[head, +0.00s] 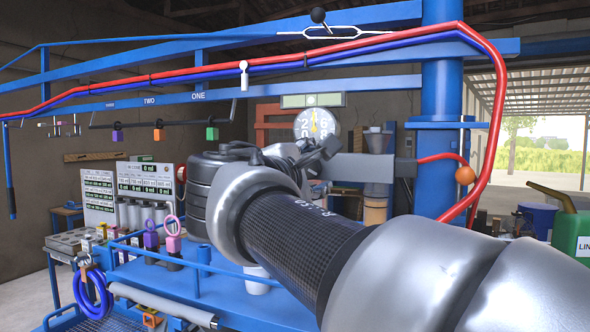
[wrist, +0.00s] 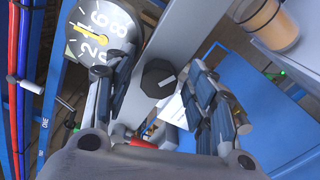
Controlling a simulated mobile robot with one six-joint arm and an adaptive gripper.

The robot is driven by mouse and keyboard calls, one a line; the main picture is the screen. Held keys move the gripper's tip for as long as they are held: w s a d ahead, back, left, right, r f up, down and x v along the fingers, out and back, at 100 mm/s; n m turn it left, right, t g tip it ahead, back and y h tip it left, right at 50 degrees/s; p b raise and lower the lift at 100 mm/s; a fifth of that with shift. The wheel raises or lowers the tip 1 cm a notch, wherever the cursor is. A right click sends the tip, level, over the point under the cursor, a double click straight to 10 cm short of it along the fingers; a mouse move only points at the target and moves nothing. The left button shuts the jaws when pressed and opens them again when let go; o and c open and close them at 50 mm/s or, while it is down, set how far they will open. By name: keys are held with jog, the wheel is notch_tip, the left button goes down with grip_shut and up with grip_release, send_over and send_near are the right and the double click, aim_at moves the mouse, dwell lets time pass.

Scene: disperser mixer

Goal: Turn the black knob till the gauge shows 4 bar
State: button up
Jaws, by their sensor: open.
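The black knob (wrist: 158,78) shows in the wrist view as a dark, many-sided cap with a small white mark, on a grey bar. My gripper (wrist: 150,84) is open, with one finger to each side of the knob in that picture; no contact shows. In the head view my gripper (head: 312,150) is in front of the grey bar, and I cannot make out the knob there. The round gauge (head: 314,124) has a white-numbered grey dial and a yellow needle. In the wrist view the gauge (wrist: 98,30) is partly covered by a finger; its needle points close to the 4.
A blue post (head: 440,110) stands right of the gauge, with a red hose (head: 494,120) looping down beside it. A black ribbed cylinder (head: 205,195) stands left of my arm. An orange ball (head: 465,175) hangs near the post.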

jog(key=v, duration=0.7)
jog(key=shift+s, duration=0.25)
jog(key=shift+a, duration=0.1)
